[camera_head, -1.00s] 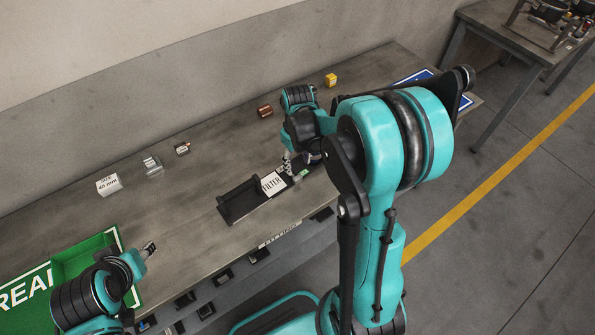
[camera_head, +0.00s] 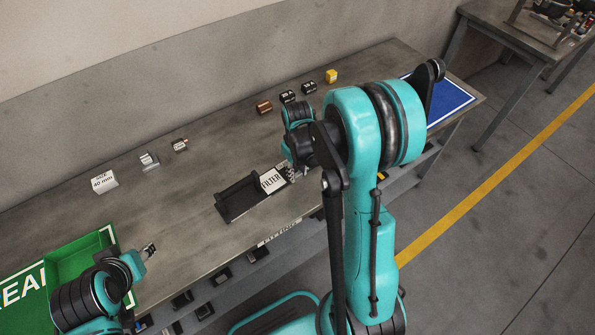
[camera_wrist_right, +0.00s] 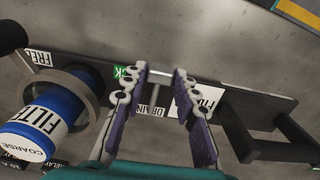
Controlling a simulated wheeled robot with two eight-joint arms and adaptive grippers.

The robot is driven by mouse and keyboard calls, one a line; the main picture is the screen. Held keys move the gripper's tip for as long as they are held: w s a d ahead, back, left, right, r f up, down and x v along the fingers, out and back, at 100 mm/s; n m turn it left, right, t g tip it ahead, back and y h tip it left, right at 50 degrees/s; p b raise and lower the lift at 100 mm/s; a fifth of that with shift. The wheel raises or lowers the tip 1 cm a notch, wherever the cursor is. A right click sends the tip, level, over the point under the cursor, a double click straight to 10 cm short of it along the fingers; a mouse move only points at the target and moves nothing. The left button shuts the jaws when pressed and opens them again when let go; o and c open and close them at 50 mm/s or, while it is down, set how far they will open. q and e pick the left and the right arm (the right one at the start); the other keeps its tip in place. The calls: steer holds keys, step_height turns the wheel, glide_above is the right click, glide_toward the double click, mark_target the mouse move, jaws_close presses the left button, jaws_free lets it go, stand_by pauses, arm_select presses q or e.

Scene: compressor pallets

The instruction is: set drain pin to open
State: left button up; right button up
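A small metal T-shaped pin (camera_wrist_right: 160,75), which I take for the drain pin, stands by a white label reading DRAIN (camera_wrist_right: 153,100) in the right wrist view. Its crossbar lies between the fingertips of my right gripper (camera_wrist_right: 161,72). The fingers are apart, one on each side; I see no clear grip on the pin. In the head view my right gripper (camera_head: 292,174) is over the right part of the black fixture (camera_head: 238,198), and the pin is not distinguishable there. My left gripper (camera_head: 149,250) is over the table near the green bin, small and far from the fixture.
A blue filter canister (camera_wrist_right: 45,122) sits in a grey ring (camera_wrist_right: 88,92) left of my right gripper. A black bracket (camera_wrist_right: 262,130) rises on the right. A green bin (camera_head: 80,252), small parts, a yellow block (camera_head: 331,76) and a blue mat (camera_head: 448,100) are on the table.

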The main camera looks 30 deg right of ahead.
steer(key=shift+s+d, duration=0.25)
steer(key=shift+s, duration=1.25)
steer(key=shift+s+d, duration=0.2)
steer(key=shift+s, duration=1.25)
jaws_close()
steer(key=o, duration=1.1)
jaws_free()
step_height(320, 180, up, 12)
steer(key=shift+a, duration=0.1)
